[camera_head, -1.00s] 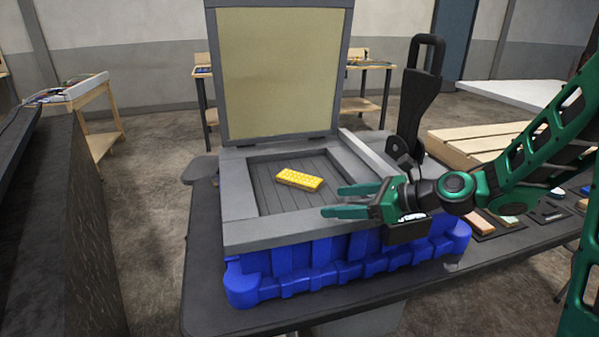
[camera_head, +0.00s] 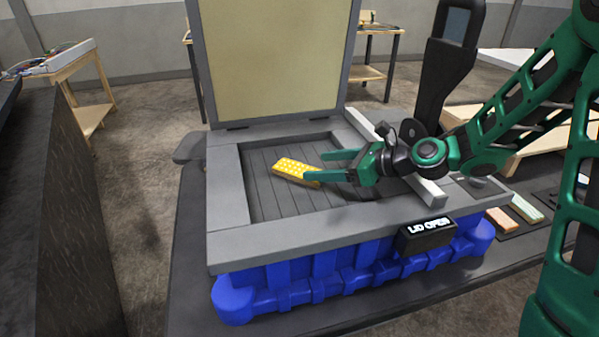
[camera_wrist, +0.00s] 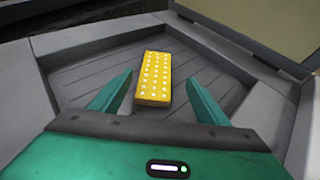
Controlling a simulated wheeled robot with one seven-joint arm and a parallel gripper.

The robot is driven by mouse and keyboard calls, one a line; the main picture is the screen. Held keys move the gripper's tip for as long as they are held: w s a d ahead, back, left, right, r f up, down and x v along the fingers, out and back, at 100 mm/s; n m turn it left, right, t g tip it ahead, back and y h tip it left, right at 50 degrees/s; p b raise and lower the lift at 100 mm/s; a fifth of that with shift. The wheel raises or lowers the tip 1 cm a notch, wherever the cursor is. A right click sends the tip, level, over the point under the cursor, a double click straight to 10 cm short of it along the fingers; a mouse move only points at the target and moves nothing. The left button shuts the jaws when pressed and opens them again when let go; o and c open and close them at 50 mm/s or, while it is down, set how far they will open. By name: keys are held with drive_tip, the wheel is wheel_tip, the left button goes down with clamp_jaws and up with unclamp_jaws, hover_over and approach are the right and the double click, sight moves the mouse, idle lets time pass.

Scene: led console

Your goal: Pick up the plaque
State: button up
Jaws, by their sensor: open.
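The plaque looks like a yellow block with rows of pale dots (camera_head: 290,168). It lies on the grey slatted floor of the recessed console (camera_head: 228,200), whose lid (camera_head: 275,60) stands open behind. My gripper (camera_head: 327,165) is over the recess, coming in from the right, with its fingertips at the plaque's right end. In the wrist view the plaque (camera_wrist: 154,77) lies ahead, between the lines of the two open green fingers (camera_wrist: 157,90). The near end of the plaque is about level with the fingertips. The fingers are apart and hold nothing; I cannot tell their exact height above it.
The recess has raised grey walls around it. A black sign reading "LID OPEN" (camera_head: 427,236) is on the front right of the blue base (camera_head: 300,282). A tall black handle-like post (camera_head: 445,75) stands behind my arm. Small blocks (camera_head: 526,207) lie on the table at right.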

sight(302, 170)
drive_tip(key=shift+s+f+x, duration=0.15)
drive_tip(key=shift+x, duration=1.3)
drive_tip(key=shift+s+f+x, duration=0.1)
drive_tip(key=shift+s+x, duration=0.05)
drive_tip(key=shift+x, duration=1.35)
drive_tip(key=c, duration=1.3)
drive_tip(key=shift+r, duration=0.1)
